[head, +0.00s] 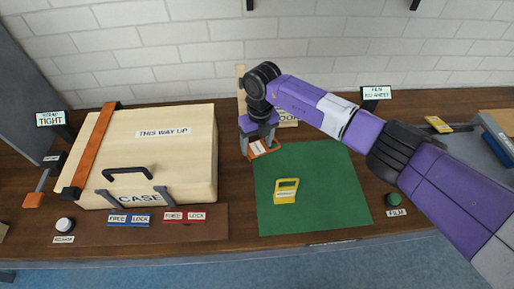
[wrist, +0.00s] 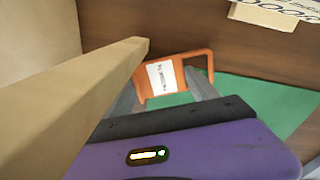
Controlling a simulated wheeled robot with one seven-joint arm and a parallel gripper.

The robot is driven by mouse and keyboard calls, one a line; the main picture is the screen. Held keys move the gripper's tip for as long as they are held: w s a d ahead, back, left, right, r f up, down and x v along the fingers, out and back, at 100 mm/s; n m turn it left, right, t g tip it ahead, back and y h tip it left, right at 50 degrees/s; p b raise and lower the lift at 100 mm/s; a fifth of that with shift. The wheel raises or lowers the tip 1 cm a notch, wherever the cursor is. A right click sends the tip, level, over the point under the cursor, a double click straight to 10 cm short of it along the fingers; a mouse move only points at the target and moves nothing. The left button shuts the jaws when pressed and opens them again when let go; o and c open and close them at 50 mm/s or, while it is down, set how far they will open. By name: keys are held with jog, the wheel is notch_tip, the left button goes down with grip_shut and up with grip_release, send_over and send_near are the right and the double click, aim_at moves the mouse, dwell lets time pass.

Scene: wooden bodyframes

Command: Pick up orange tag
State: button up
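The orange tag (head: 264,148) has a white label and a handle opening. In the head view it is low at the board's back left corner, below my gripper (head: 258,137). In the wrist view the orange tag (wrist: 158,77) is at the fingertips of my gripper (wrist: 163,85). The two grey fingers stand apart, one near each side of the tag's labelled part. The right finger overlaps the area of the handle opening. I cannot tell whether either finger touches the tag.
A pale wooden case (head: 170,160) with an orange strap stands left of my gripper. A pale wooden post (wrist: 75,95) is close on the left in the wrist view. A yellow tag (head: 286,191) lies on the green board (head: 320,190). A white brick wall is behind.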

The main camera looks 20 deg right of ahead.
aim_at(258, 148)
jog(key=c, duration=0.9)
jog(key=shift+r, duration=0.1)
jog(key=shift+d+r+b, duration=0.2)
jog(key=shift+r+b, duration=0.1)
jog(key=shift+r, duration=0.25)
notch_tip(258, 148, up, 5)
jog(key=shift+r+b, duration=0.2)
jog(key=shift+b, duration=0.25)
jog(key=s+d+b, duration=0.1)
jog(key=s+d, duration=0.1)
jog(key=d, duration=0.4)
jog(key=s+d+b, duration=0.1)
jog(key=s+d, duration=0.1)
jog(key=d, duration=0.4)
jog(key=s+d+b, duration=0.2)
jog(key=d, duration=0.4)
jog(key=shift+s+d+r, duration=0.1)
jog(key=shift+d+r, duration=0.1)
jog(key=shift+d, duration=0.1)
